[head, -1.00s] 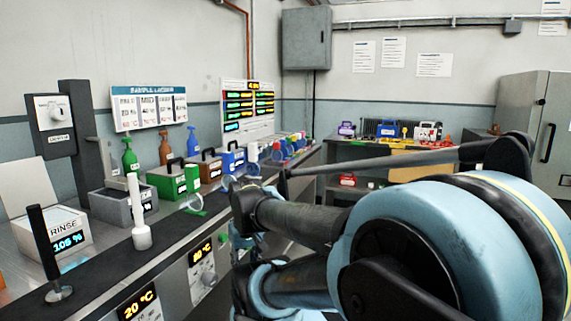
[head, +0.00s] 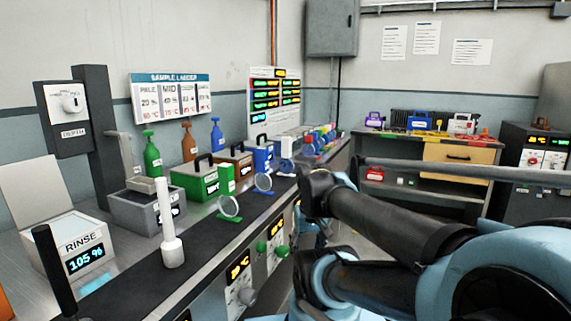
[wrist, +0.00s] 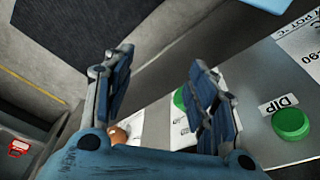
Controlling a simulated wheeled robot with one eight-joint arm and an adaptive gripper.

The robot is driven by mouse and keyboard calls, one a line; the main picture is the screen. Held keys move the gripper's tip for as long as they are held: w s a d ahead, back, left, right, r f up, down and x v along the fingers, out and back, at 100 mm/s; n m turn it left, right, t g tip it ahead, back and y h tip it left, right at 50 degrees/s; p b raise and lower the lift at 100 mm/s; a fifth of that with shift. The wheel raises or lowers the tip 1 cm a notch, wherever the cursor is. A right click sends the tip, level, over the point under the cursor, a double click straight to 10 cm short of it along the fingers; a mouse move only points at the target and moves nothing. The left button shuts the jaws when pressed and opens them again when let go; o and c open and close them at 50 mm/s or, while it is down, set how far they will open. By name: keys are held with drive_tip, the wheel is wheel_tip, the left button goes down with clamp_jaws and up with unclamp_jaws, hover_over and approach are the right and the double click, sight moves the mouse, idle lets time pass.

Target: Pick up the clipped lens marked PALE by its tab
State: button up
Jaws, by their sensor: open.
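Two clear round lenses stand on the dark bench top in the head view. One, with a green tab (head: 229,219), has its disc (head: 229,205) upright in front of the green box. The other, with a blue tab (head: 262,191), has its disc (head: 263,182) farther back. I cannot read PALE on either lens. My gripper (wrist: 160,60) is open and empty in the wrist view, above a bench front panel with green knobs. No lens shows between its fingers. In the head view my arm mostly hides it.
The green box (head: 195,179) and blue box (head: 263,157) line the bench behind the lenses. A white upright handle (head: 171,235) and the rinse unit (head: 75,245) stand at left. The panel's green knob (wrist: 291,124) is beside a DIP label. Open floor lies beyond the bench edge.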

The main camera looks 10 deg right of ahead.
drive_tip(key=w+r+m+g, duration=0.1)
drive_tip(key=w+r+m, duration=0.1)
drive_tip(key=w+r, duration=0.8)
drive_tip(key=w+r+m, duration=0.1)
drive_tip(key=w+r, duration=0.6)
drive_tip(key=r, duration=0.5)
wheel_tip(320, 180, up, 15)
drive_tip(key=m+g, duration=0.1)
drive_tip(key=m, duration=0.3)
hover_over(286, 152)
drive_tip(key=w, duration=0.1)
drive_tip(key=f, duration=1.7)
drive_tip(key=shift+w+d+f, duration=0.2)
drive_tip(key=shift+w+f, duration=0.15)
drive_tip(key=shift+w, duration=0.05)
clamp_jaws()
